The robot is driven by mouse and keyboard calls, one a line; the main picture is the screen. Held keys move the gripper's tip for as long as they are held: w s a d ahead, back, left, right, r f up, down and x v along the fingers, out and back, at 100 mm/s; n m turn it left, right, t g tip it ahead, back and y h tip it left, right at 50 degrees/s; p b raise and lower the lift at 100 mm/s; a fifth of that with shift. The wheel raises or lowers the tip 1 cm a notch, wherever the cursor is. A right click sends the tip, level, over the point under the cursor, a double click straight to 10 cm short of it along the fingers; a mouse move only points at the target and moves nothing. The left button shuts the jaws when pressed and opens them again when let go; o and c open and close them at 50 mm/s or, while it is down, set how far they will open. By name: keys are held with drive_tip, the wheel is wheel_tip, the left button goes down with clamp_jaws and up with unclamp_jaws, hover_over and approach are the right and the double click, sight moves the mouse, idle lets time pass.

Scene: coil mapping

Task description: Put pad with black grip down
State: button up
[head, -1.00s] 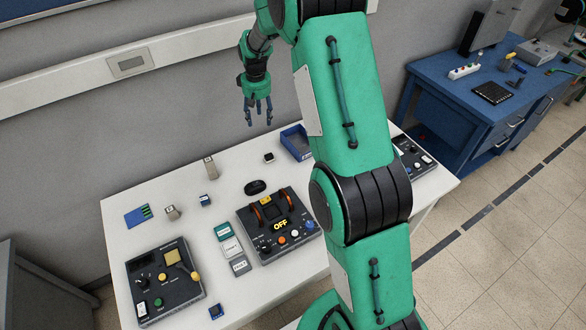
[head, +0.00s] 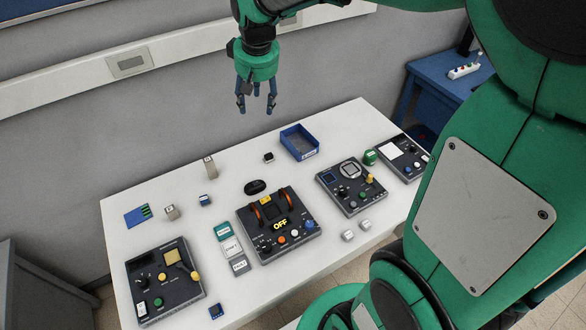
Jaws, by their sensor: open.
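My gripper (head: 257,104) hangs fingers down above the back of the white table (head: 325,130). Its blue fingers are spread, and I see nothing between them. A small black-and-white block (head: 268,157) stands farther back, below and a little right of my gripper. I cannot tell from this view which of these, if either, is the pad with the black grip.
A blue open bin (head: 299,142) stands at the back right. Other consoles sit at the front left (head: 165,282), right (head: 345,188) and far right (head: 402,157). Labelled blocks (head: 233,248) lie left of the middle console.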

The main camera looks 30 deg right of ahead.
drive_tip(key=s+a+r+t, duration=0.1)
drive_tip(key=s+a, duration=0.1)
drive_tip(key=s, duration=1.2)
drive_tip(key=s+a+r+t, duration=0.1)
drive_tip(key=s+a+r, duration=0.1)
drive_tip(key=s, duration=1.2)
drive_tip(key=shift+s+a+r+m, duration=0.3)
drive_tip(key=shift+s+a, duration=0.1)
drive_tip(key=shift+a, duration=0.3)
wheel_tip(320, 180, down, 9)
drive_tip(key=b, duration=0.8)
drive_tip(key=shift+r+b, duration=0.15)
drive_tip(key=shift+b, duration=0.2)
